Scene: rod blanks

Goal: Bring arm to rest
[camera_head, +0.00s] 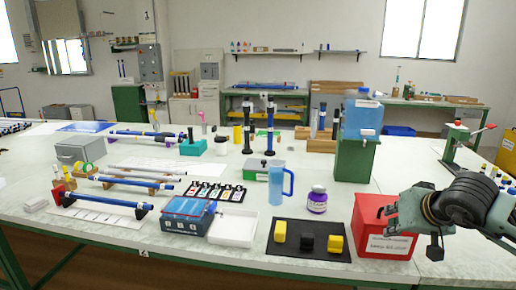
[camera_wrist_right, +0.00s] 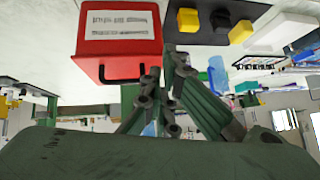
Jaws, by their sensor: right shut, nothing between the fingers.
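My right gripper (camera_head: 408,220) is at the right of the worktable in the head view, just above and beside the red box (camera_head: 369,228) with a white label. It is shut and empty. In the right wrist view its dark green fingers (camera_wrist_right: 168,92) show in front of the red box (camera_wrist_right: 120,42), which appears upside down there. I cannot tell whether the gripper touches the box. My left gripper is not in view. Blue rods (camera_head: 107,202) lie on holders at the left of the table, away from the right gripper.
A black mat (camera_head: 291,251) with yellow and black blocks lies left of the red box. A purple-lidded jar (camera_head: 317,200), a blue mug (camera_head: 281,185) and a green stand (camera_head: 356,157) with a blue tank stand behind. A green press (camera_head: 455,143) stands at the right. Bare tabletop lies at front right.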

